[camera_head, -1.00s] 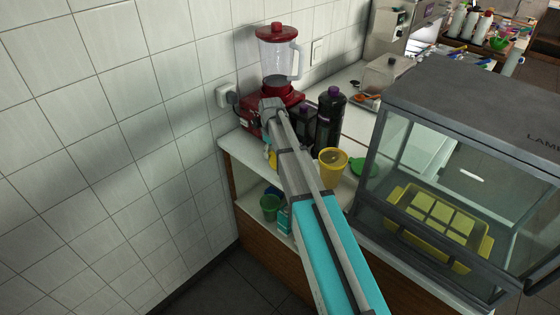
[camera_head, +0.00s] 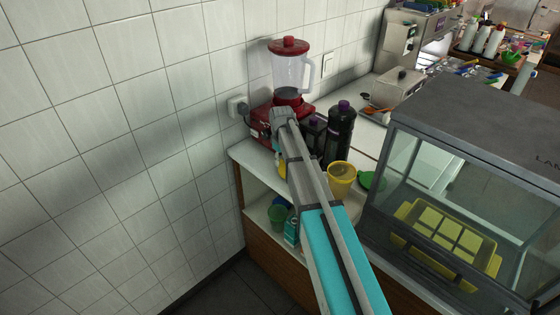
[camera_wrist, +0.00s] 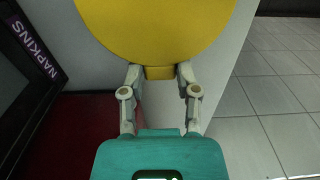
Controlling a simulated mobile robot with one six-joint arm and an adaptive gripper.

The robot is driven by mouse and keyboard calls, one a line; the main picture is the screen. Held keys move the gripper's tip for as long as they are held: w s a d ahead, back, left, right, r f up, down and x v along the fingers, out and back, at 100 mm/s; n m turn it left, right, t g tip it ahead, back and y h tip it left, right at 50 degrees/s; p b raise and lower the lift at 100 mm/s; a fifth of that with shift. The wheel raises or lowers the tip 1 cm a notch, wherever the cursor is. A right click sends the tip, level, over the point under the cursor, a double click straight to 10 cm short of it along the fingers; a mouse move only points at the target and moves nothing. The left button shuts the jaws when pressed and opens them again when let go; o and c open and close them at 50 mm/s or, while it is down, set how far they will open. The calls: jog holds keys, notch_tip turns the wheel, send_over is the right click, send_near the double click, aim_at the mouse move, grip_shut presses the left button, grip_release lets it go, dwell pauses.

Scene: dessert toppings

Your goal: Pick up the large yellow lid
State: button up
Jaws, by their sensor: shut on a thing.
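The large yellow lid (camera_wrist: 155,25) is a flat round disc filling the top of the wrist view, partly cut off by the frame edge. My gripper (camera_wrist: 160,73) is shut on the small tab at its near edge, one finger on each side. In the head view a sliver of yellow (camera_head: 283,168) shows beside my arm, probably the lid; my arm hides the rest and my gripper there.
A yellow cup (camera_head: 341,175) and a green lid (camera_head: 371,181) stand right of my arm. A red blender (camera_head: 290,72) and dark bottles (camera_head: 338,133) are behind, a glass case (camera_head: 470,125) at right. A napkin box (camera_wrist: 30,60) is left in the wrist view.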

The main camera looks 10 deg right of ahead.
jog(key=shift+r+p, duration=3.95)
jog(key=shift+r, duration=0.25)
jog(key=shift+r, duration=0.1)
jog(key=s+a+r+m+p, duration=0.2)
jog(key=s+r+p, duration=0.3)
jog(key=r+p, duration=0.4)
jog(key=shift+s+a+r+p, duration=0.15)
jog(key=shift+a+r+p, duration=0.05)
jog(key=shift+p, duration=0.1)
jog(key=shift+s, duration=0.15)
